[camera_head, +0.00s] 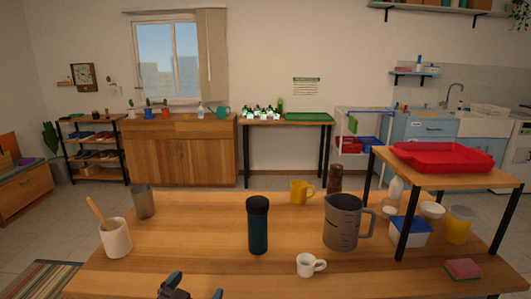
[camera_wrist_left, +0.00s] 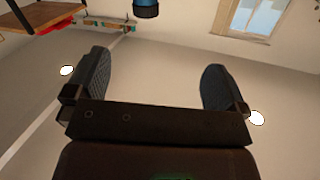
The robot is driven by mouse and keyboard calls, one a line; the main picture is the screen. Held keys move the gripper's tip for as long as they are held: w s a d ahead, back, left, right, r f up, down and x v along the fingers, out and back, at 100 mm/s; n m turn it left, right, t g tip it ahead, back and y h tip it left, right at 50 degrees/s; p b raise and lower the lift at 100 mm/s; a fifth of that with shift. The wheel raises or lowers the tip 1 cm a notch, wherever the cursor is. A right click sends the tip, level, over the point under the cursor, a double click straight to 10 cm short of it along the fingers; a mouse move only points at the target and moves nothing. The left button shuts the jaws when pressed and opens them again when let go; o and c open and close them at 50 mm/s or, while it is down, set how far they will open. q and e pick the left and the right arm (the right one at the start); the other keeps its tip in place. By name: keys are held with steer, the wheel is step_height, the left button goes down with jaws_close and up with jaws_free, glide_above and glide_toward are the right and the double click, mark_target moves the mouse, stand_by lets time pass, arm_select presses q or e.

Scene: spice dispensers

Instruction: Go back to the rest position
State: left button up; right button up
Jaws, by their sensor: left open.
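My left gripper (camera_head: 195,287) shows at the bottom edge of the head view, low at the near side of the wooden table (camera_head: 200,240). Only its fingertips and a bit of its body show there. In the left wrist view the two dark fingers (camera_wrist_left: 155,82) stand wide apart with nothing between them. My right gripper is in neither view.
On the table stand a dark blue tumbler (camera_head: 258,228), a white cup (camera_head: 309,265), a grey jug (camera_head: 343,222), a yellow mug (camera_head: 300,191), a utensil crock (camera_head: 116,238) and a metal cup (camera_head: 143,202). A small raised shelf (camera_head: 380,157) bears a red tray (camera_head: 442,157).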

arm_select(q)
steer(key=s+a+f+n+g+y, duration=0.1)
steer(key=s+a+f, duration=0.3)
steer(key=s+f, duration=0.2)
steer(key=s+a+f+n+g+y, duration=0.1)
steer(key=s+a+f+g+y, duration=0.1)
steer(key=s+a+f, duration=0.2)
steer(key=s+a+f+n+g+y, duration=0.2)
steer(key=s+a+f, duration=0.2)
steer(key=s+f, duration=0.5)
steer(key=s, duration=0.7)
steer(key=shift+s+f+p, duration=0.15)
steer(key=shift+s+p, duration=0.05)
steer(key=shift+p, duration=0.1)
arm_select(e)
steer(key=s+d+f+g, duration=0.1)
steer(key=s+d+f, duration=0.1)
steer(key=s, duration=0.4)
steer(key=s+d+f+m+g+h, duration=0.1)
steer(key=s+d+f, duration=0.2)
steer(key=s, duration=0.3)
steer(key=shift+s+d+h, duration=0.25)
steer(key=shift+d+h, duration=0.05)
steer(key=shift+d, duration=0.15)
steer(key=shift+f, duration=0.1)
